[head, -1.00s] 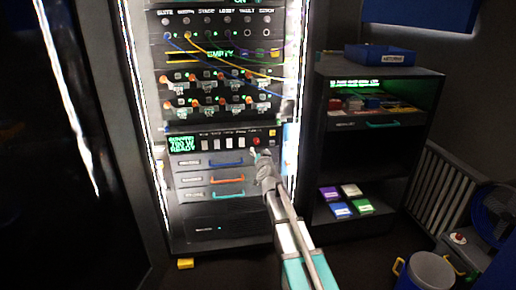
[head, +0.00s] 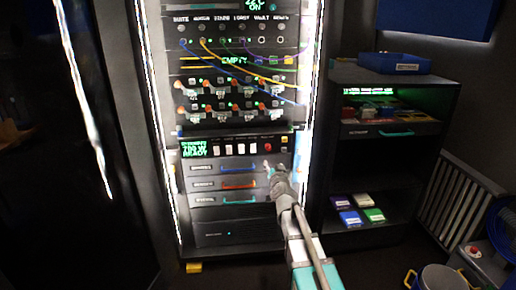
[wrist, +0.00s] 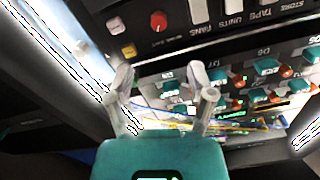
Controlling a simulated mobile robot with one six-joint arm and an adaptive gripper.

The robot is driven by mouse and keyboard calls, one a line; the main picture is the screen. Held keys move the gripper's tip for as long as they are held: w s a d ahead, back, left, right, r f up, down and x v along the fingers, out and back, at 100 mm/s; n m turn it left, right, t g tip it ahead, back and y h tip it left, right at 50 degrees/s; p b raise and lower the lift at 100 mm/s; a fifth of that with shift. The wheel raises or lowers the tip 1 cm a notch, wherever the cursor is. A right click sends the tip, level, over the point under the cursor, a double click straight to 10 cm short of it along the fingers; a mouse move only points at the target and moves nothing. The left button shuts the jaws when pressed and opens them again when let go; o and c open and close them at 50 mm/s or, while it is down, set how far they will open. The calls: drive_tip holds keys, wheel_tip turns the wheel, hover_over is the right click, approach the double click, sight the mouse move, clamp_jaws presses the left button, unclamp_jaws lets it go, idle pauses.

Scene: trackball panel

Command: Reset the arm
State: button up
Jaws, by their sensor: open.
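My arm reaches from the bottom of the head view up to the lower part of a lit rack (head: 240,226). My gripper (head: 270,171) is in front of the rack's drawer section, below a red button (head: 268,140) and by the right ends of the drawer handles. In the wrist view my gripper (wrist: 160,76) has its two pale fingers apart, with nothing between them. The red button (wrist: 158,21) and a yellow button (wrist: 128,51) show beyond the fingers. I cannot tell whether a finger touches the panel.
Cables hang across the rack's upper panels. A dark shelf unit (head: 338,150) stands to the right, with a blue tray (head: 394,63) on top. A bucket (head: 440,278) and a radiator (head: 458,205) are at lower right.

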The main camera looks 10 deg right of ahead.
drive_tip(key=s+a+f+n+g+y, duration=0.3)
drive_tip(key=s+a+f+n+g, duration=0.15)
drive_tip(key=s+f+g, duration=0.65)
drive_tip(key=s+d+f+m+g+h+p, duration=0.1)
drive_tip(key=s+f+g, duration=0.1)
drive_tip(key=s, duration=0.5)
drive_tip(key=s+d+f+g+h, duration=0.1)
drive_tip(key=s+d+f+g, duration=0.15)
drive_tip(key=s, duration=0.45)
drive_tip(key=s+d+f+m+g+h+p, duration=0.1)
drive_tip(key=s+g, duration=0.1)
drive_tip(key=s, duration=0.5)
wheel_tip(320, 180, up, 37)
drive_tip(key=p, duration=3.7)
drive_tip(key=shift+s+a, duration=0.15)
drive_tip(key=shift+n, duration=0.25)
